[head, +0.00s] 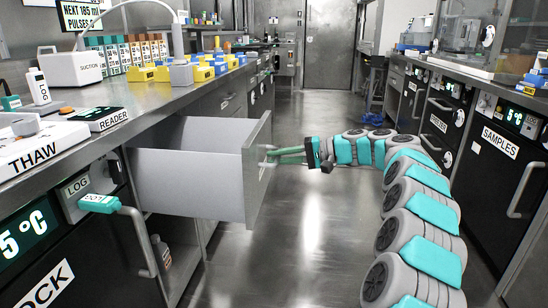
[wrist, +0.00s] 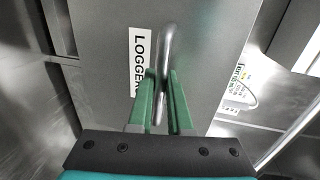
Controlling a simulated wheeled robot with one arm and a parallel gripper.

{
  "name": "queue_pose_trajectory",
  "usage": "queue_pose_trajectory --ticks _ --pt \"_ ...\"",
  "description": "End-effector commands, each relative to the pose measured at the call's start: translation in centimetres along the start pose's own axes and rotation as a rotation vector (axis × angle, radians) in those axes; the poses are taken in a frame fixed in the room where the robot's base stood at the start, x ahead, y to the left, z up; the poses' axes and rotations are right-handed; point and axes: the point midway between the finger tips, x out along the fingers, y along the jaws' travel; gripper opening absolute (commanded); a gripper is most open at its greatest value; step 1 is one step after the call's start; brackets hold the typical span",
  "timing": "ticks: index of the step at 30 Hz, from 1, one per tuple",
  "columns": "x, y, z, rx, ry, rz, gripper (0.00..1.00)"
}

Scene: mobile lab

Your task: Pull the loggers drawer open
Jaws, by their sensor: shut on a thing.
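The loggers drawer (head: 190,178) stands well out from the left counter in the head view, its grey box side and front panel showing. Its inside is mostly hidden. In the wrist view its grey front (wrist: 95,50) carries a white label (wrist: 139,62) reading "LOGGE…", partly hidden by a finger. A metal bar handle (wrist: 166,45) runs up the front. My gripper (wrist: 163,98) has its green fingers on either side of the handle, shut on it. In the head view my gripper (head: 285,154) reaches the drawer front from the right.
The left counter holds a THAW unit (head: 38,150), a reader (head: 100,118), a suction box (head: 72,68) and yellow and blue blocks (head: 190,70). Black cabinets with a SAMPLES door (head: 500,142) line the right. The aisle floor (head: 312,215) between is clear.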

Motion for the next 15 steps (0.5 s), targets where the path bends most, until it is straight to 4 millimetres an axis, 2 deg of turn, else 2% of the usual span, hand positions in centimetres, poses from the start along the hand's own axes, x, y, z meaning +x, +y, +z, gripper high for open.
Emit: queue_pose_trajectory --ticks 6,7,15 --pt "0.02 0.15 0.00 0.002 0.000 0.002 0.00" --pt "0.02 0.15 0.00 0.002 0.000 0.002 0.18" --pt "0.01 0.07 -0.01 0.001 0.000 0.001 0.47"
